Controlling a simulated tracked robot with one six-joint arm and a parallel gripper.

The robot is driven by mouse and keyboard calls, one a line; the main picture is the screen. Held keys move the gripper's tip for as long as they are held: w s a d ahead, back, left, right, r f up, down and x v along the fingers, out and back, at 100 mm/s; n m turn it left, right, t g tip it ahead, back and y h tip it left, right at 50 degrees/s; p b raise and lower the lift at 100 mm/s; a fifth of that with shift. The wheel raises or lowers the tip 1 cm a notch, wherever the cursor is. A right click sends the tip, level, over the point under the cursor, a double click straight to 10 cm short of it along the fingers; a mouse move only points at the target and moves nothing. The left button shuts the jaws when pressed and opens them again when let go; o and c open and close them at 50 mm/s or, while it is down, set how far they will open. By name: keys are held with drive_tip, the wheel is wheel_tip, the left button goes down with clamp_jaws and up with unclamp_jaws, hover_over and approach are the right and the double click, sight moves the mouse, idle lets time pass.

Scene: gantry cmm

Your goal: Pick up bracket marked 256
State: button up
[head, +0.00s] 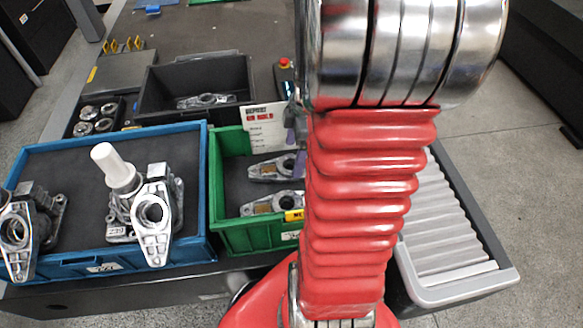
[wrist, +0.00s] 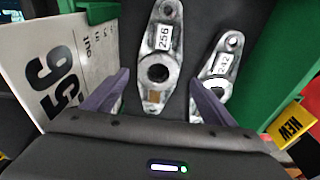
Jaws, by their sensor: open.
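The bracket marked 256 (wrist: 161,42) is a grey metal lever with a white label, lying on the dark floor of the green crate (wrist: 277,60). In the head view it appears to be the farther bracket (head: 268,170) in the green crate (head: 233,240), partly hidden by my arm. My gripper (wrist: 159,78) is open, its purple fingers on either side of the bracket's wide end in the wrist view. I cannot tell the height gap. The right finger overlaps a second bracket (wrist: 222,68), whose label looks like 232 or 242.
A white printed card (wrist: 50,62) stands at the crate's left side in the wrist view; a yellow NEW tag (wrist: 292,124) is at the right. A blue crate (head: 195,190) with metal parts and a black bin (head: 160,90) stand beside the green crate in the head view.

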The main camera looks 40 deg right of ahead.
sight(292, 163)
drive_tip(key=shift+w+a+f, duration=0.15)
drive_tip(key=shift+f, duration=1.15)
drive_tip(key=shift+w+a+f, duration=0.1)
drive_tip(key=shift+w+f, duration=0.05)
drive_tip(key=shift+f, duration=1.1)
drive_tip(key=shift+c, duration=0.5)
drive_tip(key=c, duration=1.5)
drive_tip(key=shift+o, duration=0.2)
wheel_tip(292, 163, up, 10)
